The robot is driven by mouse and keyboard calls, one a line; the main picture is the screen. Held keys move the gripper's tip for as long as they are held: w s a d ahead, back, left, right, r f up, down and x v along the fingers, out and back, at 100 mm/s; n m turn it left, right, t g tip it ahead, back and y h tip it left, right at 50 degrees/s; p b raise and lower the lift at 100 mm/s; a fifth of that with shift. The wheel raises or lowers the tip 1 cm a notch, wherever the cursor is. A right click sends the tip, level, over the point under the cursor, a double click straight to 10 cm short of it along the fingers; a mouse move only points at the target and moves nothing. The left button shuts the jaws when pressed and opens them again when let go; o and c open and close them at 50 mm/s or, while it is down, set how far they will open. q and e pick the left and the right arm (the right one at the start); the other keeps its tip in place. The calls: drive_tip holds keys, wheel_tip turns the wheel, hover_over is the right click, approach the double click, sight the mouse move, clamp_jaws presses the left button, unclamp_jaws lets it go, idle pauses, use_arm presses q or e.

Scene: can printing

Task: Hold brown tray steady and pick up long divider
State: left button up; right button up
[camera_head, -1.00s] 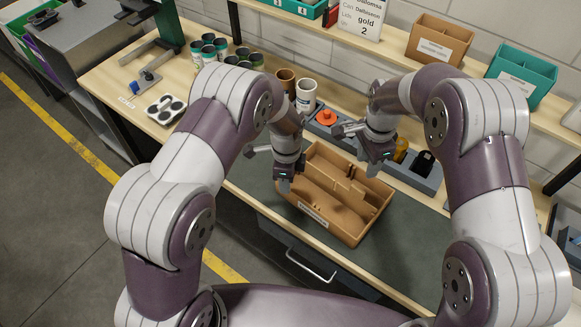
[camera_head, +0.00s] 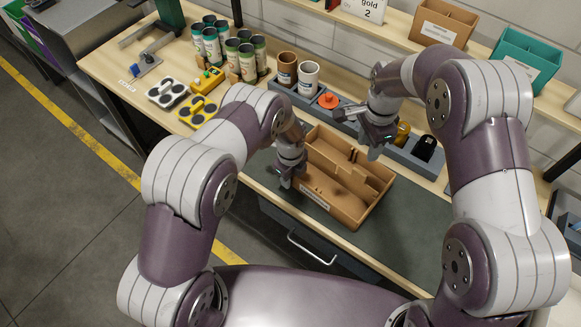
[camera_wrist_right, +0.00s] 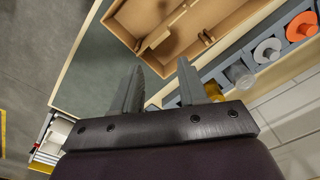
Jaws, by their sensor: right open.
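The brown tray (camera_head: 343,214) lies on the dark mat in the middle of the bench, a white label on its near wall. A long brown divider (camera_head: 343,174) runs lengthwise inside it. The tray also shows at the top of the right wrist view (camera_wrist_right: 122,22), with a notched divider piece (camera_wrist_right: 166,34) in it. My left gripper (camera_head: 286,181) is at the tray's left end, touching or very close to that wall; its finger gap is not clear. My right gripper (camera_head: 372,140) is open and empty above the tray's far right side; its two fingers (camera_wrist_right: 157,88) stand apart.
Behind the tray is a grey holder (camera_head: 398,154) with an orange piece (camera_head: 328,101) and cups. Several cans (camera_head: 246,60) and a yellow tray (camera_head: 197,111) stand at the left. A brown bin (camera_head: 440,24) and a teal bin (camera_head: 525,59) are on the back shelf. The mat right of the tray is clear.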

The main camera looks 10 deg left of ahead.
sight(360, 172)
use_arm(q)
drive_tip(key=shift+f, duration=0.1)
clamp_jaws()
use_arm(e)
drive_tip(key=o, duration=0.5)
drive_tip(key=shift+o, duration=0.7)
drive_tip(key=shift+f+n, duration=0.15)
drive_tip(key=shift+n, duration=0.75)
wheel_tip(360, 172, down, 13)
drive_tip(key=n, duration=0.4)
drive_tip(key=shift+n, duration=0.3)
